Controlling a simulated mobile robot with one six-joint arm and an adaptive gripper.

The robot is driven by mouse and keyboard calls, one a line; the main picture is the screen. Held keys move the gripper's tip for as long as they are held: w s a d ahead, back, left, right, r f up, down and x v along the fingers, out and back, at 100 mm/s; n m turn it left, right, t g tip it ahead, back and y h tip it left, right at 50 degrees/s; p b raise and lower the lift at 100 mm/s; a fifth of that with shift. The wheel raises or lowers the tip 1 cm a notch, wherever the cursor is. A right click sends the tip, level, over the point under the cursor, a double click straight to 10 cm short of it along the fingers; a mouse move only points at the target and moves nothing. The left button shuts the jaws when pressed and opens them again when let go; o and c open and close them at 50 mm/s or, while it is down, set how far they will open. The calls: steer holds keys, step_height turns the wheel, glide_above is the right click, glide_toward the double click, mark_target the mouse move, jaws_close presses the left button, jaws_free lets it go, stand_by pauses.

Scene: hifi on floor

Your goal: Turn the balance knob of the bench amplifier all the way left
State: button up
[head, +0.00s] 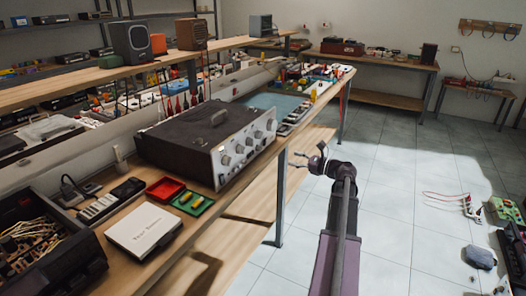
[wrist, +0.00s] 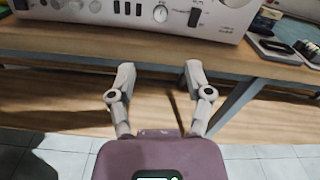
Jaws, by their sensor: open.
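The bench amplifier (head: 208,143) is a dark box with a top handle and a silver front panel with several knobs. It stands on the wooden workbench, left of my arm in the head view. In the wrist view the lower part of its front panel (wrist: 134,17) shows at the top, with dark small controls and a round light knob (wrist: 160,13). I cannot tell which knob is the balance knob. My gripper (head: 307,158) is off the bench's front edge, apart from the amplifier. In the wrist view my gripper (wrist: 160,76) is open and empty, below the panel.
The workbench edge (wrist: 200,62) runs between my gripper and the panel. A bench leg (head: 282,195) stands near my gripper.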

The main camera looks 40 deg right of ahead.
mark_target(260, 150)
steer(key=shift+w, duration=0.1)
steer(key=shift+x, duration=6.75)
jaws_close()
steer(key=shift+a, duration=0.2)
